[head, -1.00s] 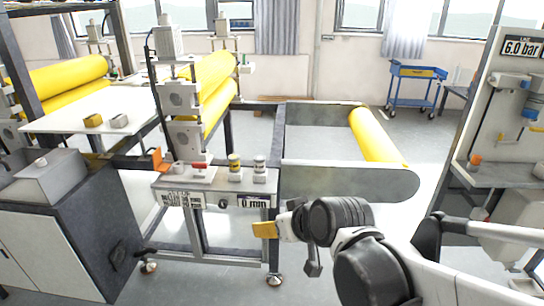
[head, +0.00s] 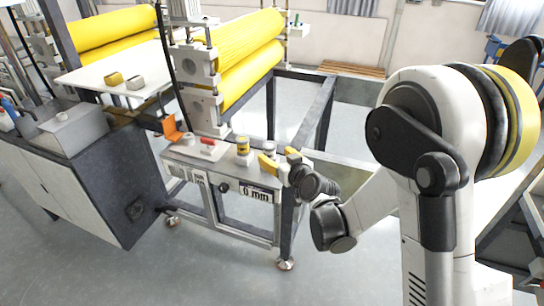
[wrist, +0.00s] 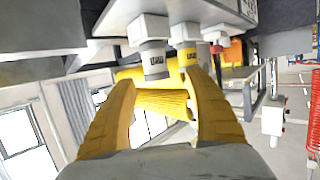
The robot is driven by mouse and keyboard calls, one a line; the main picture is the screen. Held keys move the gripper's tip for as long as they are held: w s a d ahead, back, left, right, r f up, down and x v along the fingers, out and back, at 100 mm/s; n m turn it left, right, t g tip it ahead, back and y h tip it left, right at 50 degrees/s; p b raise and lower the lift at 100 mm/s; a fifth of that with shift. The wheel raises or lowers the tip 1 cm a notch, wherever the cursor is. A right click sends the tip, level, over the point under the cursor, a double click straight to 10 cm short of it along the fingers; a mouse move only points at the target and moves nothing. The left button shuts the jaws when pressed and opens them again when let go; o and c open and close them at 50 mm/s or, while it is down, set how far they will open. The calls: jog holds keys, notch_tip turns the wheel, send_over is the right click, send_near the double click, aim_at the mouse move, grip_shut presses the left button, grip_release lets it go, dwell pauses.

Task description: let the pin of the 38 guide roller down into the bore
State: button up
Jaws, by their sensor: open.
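Two small upright cylinders stand on the machine's front shelf (head: 222,168). One is yellow-banded (head: 242,146), the other grey (head: 269,149). In the wrist view, which is upside down, the grey cylinder (wrist: 154,60) lies just ahead between the fingertips. The yellow cylinder (wrist: 188,57) is by the right fingertip. Their labels are too small to read, so I cannot tell which is the 38 guide roller. My gripper (head: 271,163) has yellow fingers, open and empty, beside the grey cylinder; it also shows in the wrist view (wrist: 162,82). No pin or bore is visible.
Large yellow rollers (head: 250,65) stand behind. A grey cabinet (head: 110,175) is at left. The floor in front is clear.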

aim_at(272, 150)
jog(key=b+x, duration=0.1)
jog(key=x, duration=0.3)
jog(key=b+x, duration=0.1)
jog(key=x, duration=0.1)
jog(key=shift+w+d+b, duration=0.2)
jog(key=shift+w+b, duration=0.1)
jog(key=shift+b, duration=0.05)
jog(key=shift+w+a, duration=0.1)
jog(key=shift+w, duration=0.1)
jog(key=shift+r, duration=0.1)
grip_shut()
